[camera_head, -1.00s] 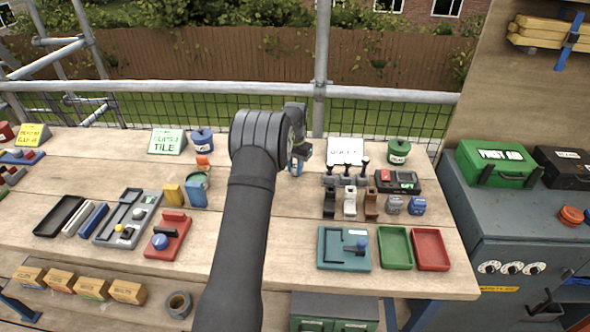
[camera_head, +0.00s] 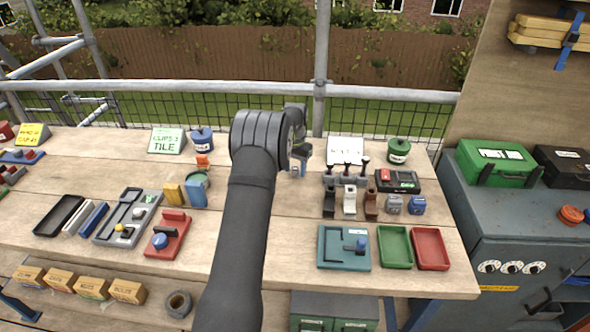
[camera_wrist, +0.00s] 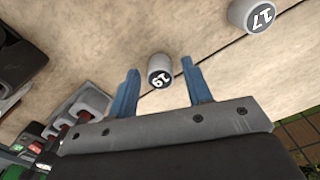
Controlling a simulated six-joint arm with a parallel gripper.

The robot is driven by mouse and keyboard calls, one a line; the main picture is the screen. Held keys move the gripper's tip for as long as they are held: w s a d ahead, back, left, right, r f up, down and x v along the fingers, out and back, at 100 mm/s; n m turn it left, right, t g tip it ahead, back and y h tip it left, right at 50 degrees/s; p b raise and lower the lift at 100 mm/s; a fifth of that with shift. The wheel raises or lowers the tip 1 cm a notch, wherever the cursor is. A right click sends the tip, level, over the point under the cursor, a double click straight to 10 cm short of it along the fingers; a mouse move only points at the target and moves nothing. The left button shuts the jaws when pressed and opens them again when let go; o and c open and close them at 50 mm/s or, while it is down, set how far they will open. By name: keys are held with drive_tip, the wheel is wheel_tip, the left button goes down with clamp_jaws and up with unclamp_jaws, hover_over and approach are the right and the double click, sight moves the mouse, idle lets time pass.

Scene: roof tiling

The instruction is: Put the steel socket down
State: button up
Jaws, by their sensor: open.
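A short grey steel socket marked 19 (camera_wrist: 160,72) is on the wooden bench top, in the gap between my fingertips in the wrist view. Bare bench shows between it and each blue finger. A second grey socket marked 17 (camera_wrist: 252,16) is on the bench at the upper right of that view, clear of my fingers. My gripper (camera_wrist: 160,68) is open and holds nothing. In the head view my gripper (camera_head: 298,172) is low over the back middle of the bench, partly hidden by my arm; the sockets are hard to make out there.
A rack of levers (camera_head: 347,190) and a white sign (camera_head: 345,151) stand right of my gripper. Green (camera_head: 395,247) and red (camera_head: 431,249) trays lie at front right.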

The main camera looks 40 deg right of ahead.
sight(295, 168)
wheel_tip(295, 168, up, 12)
drive_tip(key=shift+f, duration=0.25)
drive_tip(key=shift+f, duration=0.15)
wheel_tip(295, 168, down, 12)
drive_tip(key=shift+r, duration=1.95)
